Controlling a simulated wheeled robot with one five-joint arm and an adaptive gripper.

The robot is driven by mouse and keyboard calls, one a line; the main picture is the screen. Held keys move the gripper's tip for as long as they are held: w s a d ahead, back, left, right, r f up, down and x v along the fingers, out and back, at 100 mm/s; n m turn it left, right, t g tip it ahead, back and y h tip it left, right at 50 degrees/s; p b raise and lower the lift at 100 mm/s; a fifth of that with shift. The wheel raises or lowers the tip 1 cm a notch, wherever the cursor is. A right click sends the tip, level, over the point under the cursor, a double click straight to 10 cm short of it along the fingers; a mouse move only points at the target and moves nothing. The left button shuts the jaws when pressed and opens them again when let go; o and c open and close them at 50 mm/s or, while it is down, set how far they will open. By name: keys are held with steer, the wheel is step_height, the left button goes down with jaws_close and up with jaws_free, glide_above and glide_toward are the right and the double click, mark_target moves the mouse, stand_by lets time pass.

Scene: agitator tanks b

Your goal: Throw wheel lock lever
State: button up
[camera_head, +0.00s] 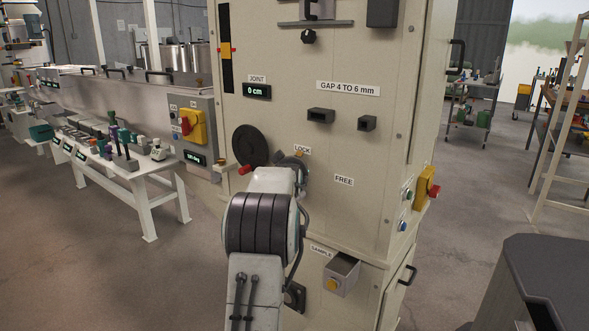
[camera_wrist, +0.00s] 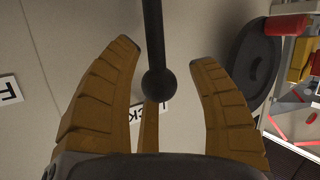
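The lock lever (camera_wrist: 153,40) is a dark rod with a round black ball knob (camera_wrist: 158,84) in the wrist view. My gripper (camera_wrist: 165,55) is open, with its ochre fingers spread on both sides of the knob. The fingers seem apart from the lever on both sides. The LOCK label (camera_wrist: 138,110) shows partly behind a finger. In the head view my gripper (camera_head: 292,161) is at the cabinet front just under the LOCK label (camera_head: 302,150), with the FREE label (camera_head: 344,181) to the right. My arm hides most of the lever there.
A black handwheel (camera_head: 249,145) with a red knob (camera_head: 244,170) sits just left of my gripper. A sample box (camera_head: 341,274) sticks out below right. Red and yellow switches (camera_head: 426,187) are on the cabinet's right side. A white bench (camera_head: 130,175) stands left.

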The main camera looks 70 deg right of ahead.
steer(key=shift+a+r, duration=0.1)
steer(key=v, duration=1.1)
steer(key=shift+a, duration=0.35)
stand_by(0.6)
